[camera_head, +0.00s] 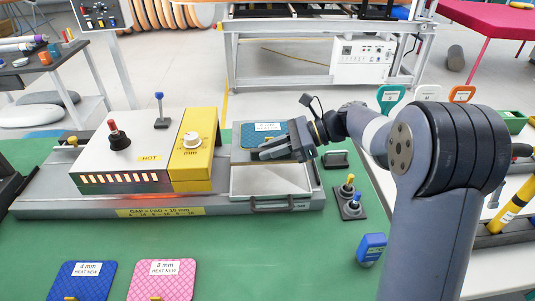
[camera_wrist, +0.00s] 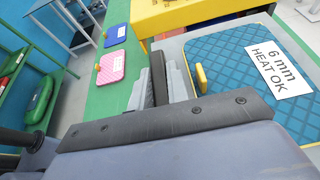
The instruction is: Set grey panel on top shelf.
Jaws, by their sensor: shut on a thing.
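My gripper (camera_head: 262,153) is low over the tray of the heating machine, at the near edge of a blue quilted panel (camera_head: 257,134). In the wrist view, my gripper (camera_wrist: 159,82) is shut with a thin dark piece (camera_wrist: 159,78) between its pale grey fingers. I cannot tell what this piece belongs to. The blue panel (camera_wrist: 235,65) fills the right side there, labelled "6 mm HEAT OK". Its yellow tab (camera_wrist: 201,77) stands just right of the fingers, apart from them. I cannot pick out a grey panel or a top shelf for sure.
The heating machine (camera_head: 140,147), marked hot, glows left of the tray (camera_head: 268,181). A blue panel (camera_head: 82,280) and a pink panel (camera_head: 162,278) lie on the green table near the front. A green rack (camera_wrist: 12,90) shows far left.

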